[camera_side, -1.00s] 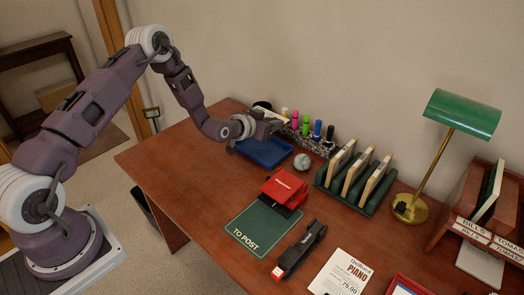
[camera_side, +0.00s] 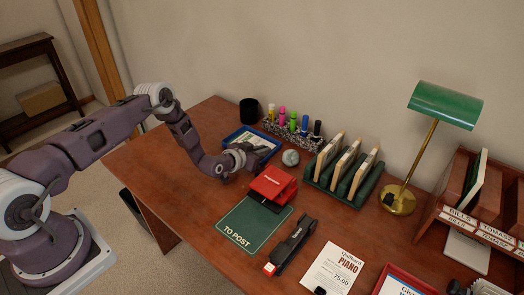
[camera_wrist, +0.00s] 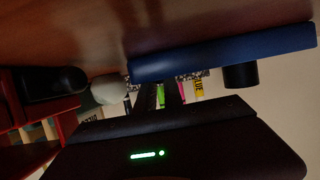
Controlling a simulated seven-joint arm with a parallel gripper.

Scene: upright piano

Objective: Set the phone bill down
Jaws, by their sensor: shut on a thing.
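The phone bill (camera_side: 247,138) appears as a pale sheet with darker print at the blue tray (camera_side: 274,150), too small to read. My gripper (camera_side: 250,149) is low at the tray's near side and shut on the sheet's near part. The jaws hide the grip itself. In the wrist view my dark fingers (camera_wrist: 173,94) reach towards the tray's rim (camera_wrist: 225,56), and no sheet shows clearly there. I cannot tell whether the sheet rests fully on the tray's floor.
A black cup (camera_side: 249,111) stands behind the tray, and several markers (camera_side: 293,121) in a speckled holder stand beside it. A grey ball (camera_side: 290,157) and a red hole punch (camera_side: 272,187) are close on the right. The green TO POST mat (camera_side: 250,226) lies in front, bare.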

